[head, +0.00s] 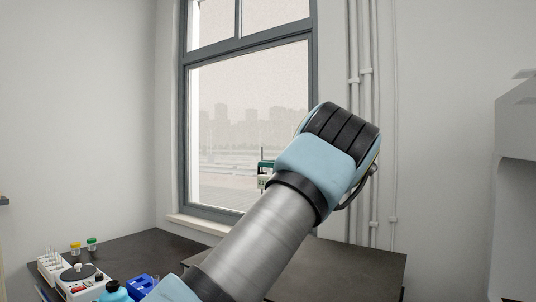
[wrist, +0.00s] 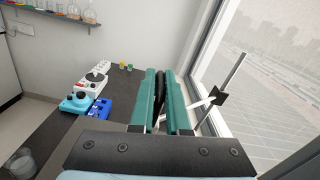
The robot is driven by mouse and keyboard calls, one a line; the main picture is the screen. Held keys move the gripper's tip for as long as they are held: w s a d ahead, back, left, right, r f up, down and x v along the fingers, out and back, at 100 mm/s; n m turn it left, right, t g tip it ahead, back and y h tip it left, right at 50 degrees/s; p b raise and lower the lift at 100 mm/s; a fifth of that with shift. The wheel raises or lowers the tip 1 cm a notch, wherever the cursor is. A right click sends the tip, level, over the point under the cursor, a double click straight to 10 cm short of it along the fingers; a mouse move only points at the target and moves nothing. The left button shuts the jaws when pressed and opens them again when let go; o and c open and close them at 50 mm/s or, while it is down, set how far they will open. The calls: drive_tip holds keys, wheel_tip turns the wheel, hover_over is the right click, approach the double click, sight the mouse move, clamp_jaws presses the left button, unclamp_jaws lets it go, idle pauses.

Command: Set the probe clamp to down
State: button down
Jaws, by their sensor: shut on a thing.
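My gripper (wrist: 165,73) shows in the wrist view as two teal fingers, shut on a dark, rounded piece (wrist: 160,88) between them. This piece seems to be part of the probe clamp, but most of it is hidden by the fingers. Just right of the fingers a slanted grey rod (wrist: 236,73) carries a black block (wrist: 218,97), and a pale bar runs from the block toward the fingers. In the head view my arm covers most of this area; only a small teal and white part shows left of my wrist, in front of the window.
A white device with a dark round top (head: 80,277) stands on the dark bench (head: 150,247) at left. The window (head: 245,110) is close behind.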

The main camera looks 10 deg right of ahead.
wheel_tip(320, 180, down, 6)
drive_tip(key=shift+d+f+b, duration=0.1)
drive_tip(key=shift+f+b, duration=0.05)
drive_tip(key=shift+b, duration=0.55)
drive_tip(key=c, duration=1.1)
unclamp_jaws()
drive_tip(key=shift+f, duration=0.1)
drive_tip(key=shift+c, duration=0.2)
drive_tip(key=shift+o, duration=1.1)
drive_tip(key=b+v, duration=0.3)
drive_tip(key=v, duration=0.7)
drive_tip(key=shift+s+d, duration=0.25)
drive_tip(key=shift+s, duration=0.05)
